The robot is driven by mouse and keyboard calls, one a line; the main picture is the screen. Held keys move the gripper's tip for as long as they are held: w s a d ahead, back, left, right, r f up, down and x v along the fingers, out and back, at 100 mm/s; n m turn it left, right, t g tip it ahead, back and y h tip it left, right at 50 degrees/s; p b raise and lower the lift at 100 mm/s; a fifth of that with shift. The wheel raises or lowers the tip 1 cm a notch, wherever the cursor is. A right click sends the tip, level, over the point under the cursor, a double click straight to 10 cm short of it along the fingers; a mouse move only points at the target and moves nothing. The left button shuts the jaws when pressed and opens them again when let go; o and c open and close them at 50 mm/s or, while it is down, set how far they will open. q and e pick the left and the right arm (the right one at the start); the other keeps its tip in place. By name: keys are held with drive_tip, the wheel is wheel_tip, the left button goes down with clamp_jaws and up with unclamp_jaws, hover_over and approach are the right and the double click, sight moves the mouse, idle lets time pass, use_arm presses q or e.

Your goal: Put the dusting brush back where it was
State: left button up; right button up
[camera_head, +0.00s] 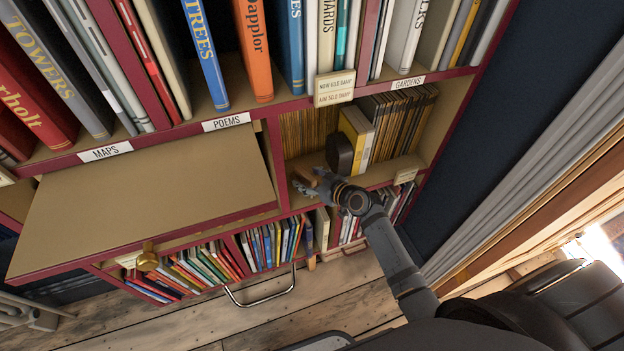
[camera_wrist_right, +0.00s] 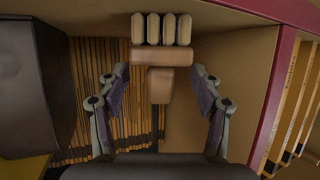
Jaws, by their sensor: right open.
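The dusting brush (camera_wrist_right: 162,58) shows in the right wrist view as a wooden block and short handle with several pale tufts at the top. In the head view its brown wood (camera_head: 303,186) shows at the front left of the small compartment. My right gripper (camera_head: 318,184) reaches into that compartment's mouth. In the wrist view its two fingers (camera_wrist_right: 161,88) are open, one on each side of the brush, with gaps visible. Nothing is clamped between them. Whether the brush rests fully on the shelf I cannot tell. My left gripper is not in view.
Thin brown volumes (camera_head: 304,130) line the compartment's back. A dark rounded object (camera_head: 340,154) stands beside yellow books (camera_head: 354,130), close to my gripper. A fold-down board (camera_head: 150,200) sticks out at left. Full shelves lie above and below.

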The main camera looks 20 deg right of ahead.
sight(315, 181)
drive_tip(key=v, duration=0.4)
drive_tip(key=shift+s+d+r+p, duration=0.1)
drive_tip(key=shift+r+p, duration=0.05)
drive_tip(key=shift+p, duration=0.25)
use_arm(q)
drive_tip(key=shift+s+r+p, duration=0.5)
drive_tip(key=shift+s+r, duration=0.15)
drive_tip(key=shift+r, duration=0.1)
use_arm(e)
drive_tip(key=v, duration=0.7)
drive_tip(key=shift+s+r, duration=0.2)
drive_tip(key=shift+s, duration=0.15)
drive_tip(key=shift+d, duration=0.1)
